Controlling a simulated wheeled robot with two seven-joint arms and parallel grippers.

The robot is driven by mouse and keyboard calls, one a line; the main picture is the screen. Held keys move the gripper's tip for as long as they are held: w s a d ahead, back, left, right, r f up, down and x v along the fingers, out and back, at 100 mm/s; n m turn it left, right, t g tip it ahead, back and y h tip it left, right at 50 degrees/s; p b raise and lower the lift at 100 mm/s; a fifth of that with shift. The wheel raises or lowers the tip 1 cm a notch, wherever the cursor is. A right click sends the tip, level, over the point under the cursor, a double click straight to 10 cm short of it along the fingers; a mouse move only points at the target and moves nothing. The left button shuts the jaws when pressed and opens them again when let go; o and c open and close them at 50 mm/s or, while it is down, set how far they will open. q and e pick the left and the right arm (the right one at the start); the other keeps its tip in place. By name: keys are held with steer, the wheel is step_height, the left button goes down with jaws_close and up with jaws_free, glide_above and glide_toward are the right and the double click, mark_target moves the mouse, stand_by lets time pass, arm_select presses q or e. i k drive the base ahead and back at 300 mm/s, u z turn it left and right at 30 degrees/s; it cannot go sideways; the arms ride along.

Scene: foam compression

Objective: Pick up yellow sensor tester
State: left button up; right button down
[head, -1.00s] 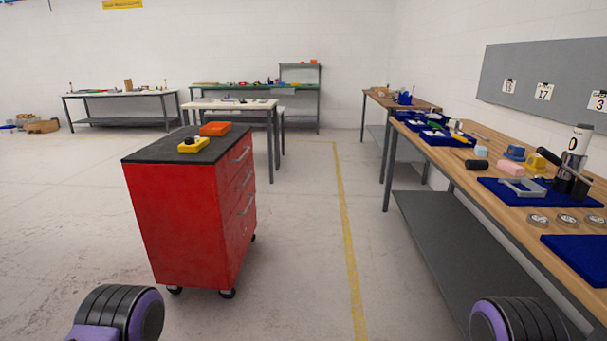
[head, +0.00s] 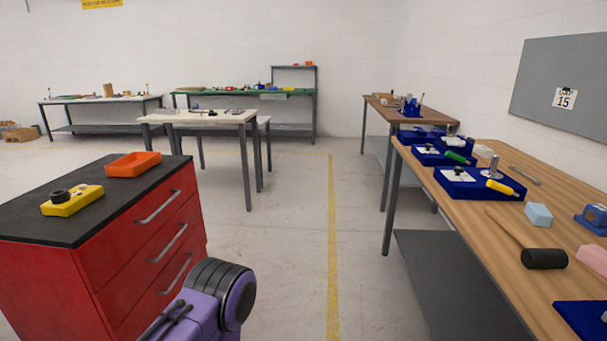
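The yellow sensor tester (head: 72,201), a small yellow box with a black round knob on top, lies on the black top of the red drawer cabinet (head: 150,250) at the left. An orange open tray (head: 134,164) sits behind it on the same top. A purple and black part of my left arm shows at the lower middle, in front of the cabinet's drawers. Neither gripper's fingers show in the head view.
A wooden workbench (head: 482,219) runs along the right, with blue trays (head: 453,190), a black mallet (head: 544,258) and foam blocks. A white table (head: 200,116) stands behind the cabinet. The floor (head: 290,235) between cabinet and workbench is clear.

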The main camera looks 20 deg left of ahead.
mark_target(63, 202)
steer(key=u, duration=0.45)
steer(key=i, duration=1.1)
steer(key=u, duration=0.85)
